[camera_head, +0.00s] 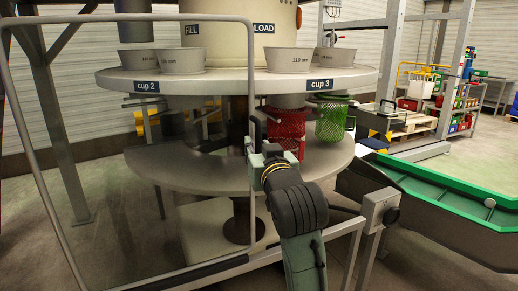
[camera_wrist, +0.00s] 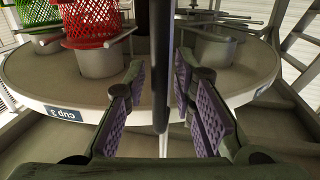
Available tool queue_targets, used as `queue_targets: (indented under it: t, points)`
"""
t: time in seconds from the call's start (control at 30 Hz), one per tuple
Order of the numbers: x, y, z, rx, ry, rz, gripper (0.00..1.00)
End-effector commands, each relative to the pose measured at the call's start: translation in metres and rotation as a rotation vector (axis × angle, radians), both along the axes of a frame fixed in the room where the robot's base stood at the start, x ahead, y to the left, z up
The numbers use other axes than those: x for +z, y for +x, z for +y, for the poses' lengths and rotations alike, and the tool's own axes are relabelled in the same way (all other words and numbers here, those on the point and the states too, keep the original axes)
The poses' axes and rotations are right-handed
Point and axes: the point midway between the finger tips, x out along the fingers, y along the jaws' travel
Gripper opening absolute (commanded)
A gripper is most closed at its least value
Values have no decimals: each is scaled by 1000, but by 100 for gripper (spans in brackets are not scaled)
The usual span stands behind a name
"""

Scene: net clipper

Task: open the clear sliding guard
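The clear sliding guard is a see-through panel in a thin grey frame (camera_head: 131,19), standing in front of the left part of the round machine in the head view. A dark handle (camera_head: 258,127) is at its right upright. My gripper (camera_head: 262,148) is at this handle. In the wrist view, my gripper (camera_wrist: 163,108) has its purple-padded fingers spread apart. A dark upright bar (camera_wrist: 160,65) of the guard or its handle runs between them, with a gap visible on both sides. The handle's lower part is hidden by my gripper in the head view.
The upper turntable (camera_head: 230,84) bears several grey cups. A red net (camera_head: 286,132) and a green net (camera_head: 331,120) hang under its right part. A green-edged conveyor (camera_head: 440,195) lies right, near a grey post box (camera_head: 380,207).

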Motion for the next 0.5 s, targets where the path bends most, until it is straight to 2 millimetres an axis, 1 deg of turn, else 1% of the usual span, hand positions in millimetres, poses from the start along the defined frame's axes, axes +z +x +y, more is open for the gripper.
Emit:
queue_targets:
  t: [0.07, 0.37, 0.47, 0.5]
  points:
    - [0, 0, 0, 0, 0, 0, 31]
    - [0, -1, 0, -1, 0, -1, 31]
    - [1, -9, -2, -1, 0, -1, 31]
    - [1, -15, -3, -1, 0, -3, 31]
